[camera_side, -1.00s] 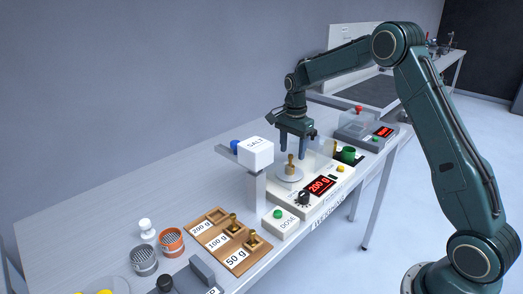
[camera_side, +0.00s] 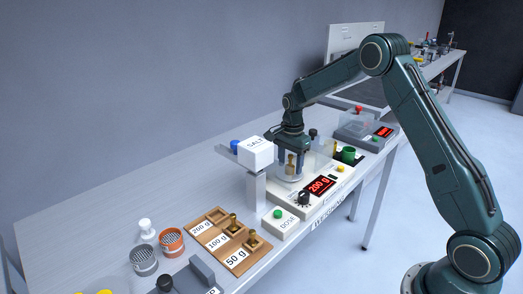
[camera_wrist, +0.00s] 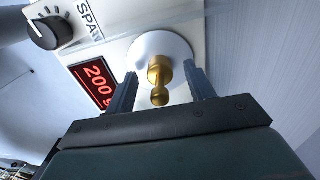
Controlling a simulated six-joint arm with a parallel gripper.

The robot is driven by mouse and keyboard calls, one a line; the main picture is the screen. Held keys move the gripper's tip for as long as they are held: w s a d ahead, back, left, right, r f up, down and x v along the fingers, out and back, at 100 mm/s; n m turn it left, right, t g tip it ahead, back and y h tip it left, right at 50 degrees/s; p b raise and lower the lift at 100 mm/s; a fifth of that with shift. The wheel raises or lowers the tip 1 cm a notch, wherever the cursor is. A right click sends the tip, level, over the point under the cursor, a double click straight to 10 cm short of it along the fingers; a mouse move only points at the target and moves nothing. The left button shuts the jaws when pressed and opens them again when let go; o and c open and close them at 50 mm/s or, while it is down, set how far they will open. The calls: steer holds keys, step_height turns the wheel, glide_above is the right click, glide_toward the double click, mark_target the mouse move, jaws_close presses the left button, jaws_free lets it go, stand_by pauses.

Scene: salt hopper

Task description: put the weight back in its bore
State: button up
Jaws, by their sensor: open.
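A brass weight (camera_side: 291,167) stands upright on the round pan of the scale, whose red display (camera_side: 320,186) reads 200 g. My gripper (camera_side: 290,168) is lowered over the pan with its fingers open on either side of the weight. In the wrist view the weight (camera_wrist: 159,80) sits between the two fingers (camera_wrist: 160,92), with gaps on both sides. The wooden weight block (camera_side: 212,251) lies at the front left.
The white salt hopper (camera_side: 256,152) stands on a post just left of the scale, between it and the weight block. A DOSE button box (camera_side: 284,222) is in front. Orange (camera_side: 172,242) and grey (camera_side: 144,260) mesh cups stand left of the block.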

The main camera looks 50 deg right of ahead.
mark_target(291, 155)
stand_by(0.3)
jaws_close()
steer(key=shift+r, duration=0.2)
step_height(291, 155, up, 20)
stand_by(0.8)
steer(key=shift+f, duration=0.15)
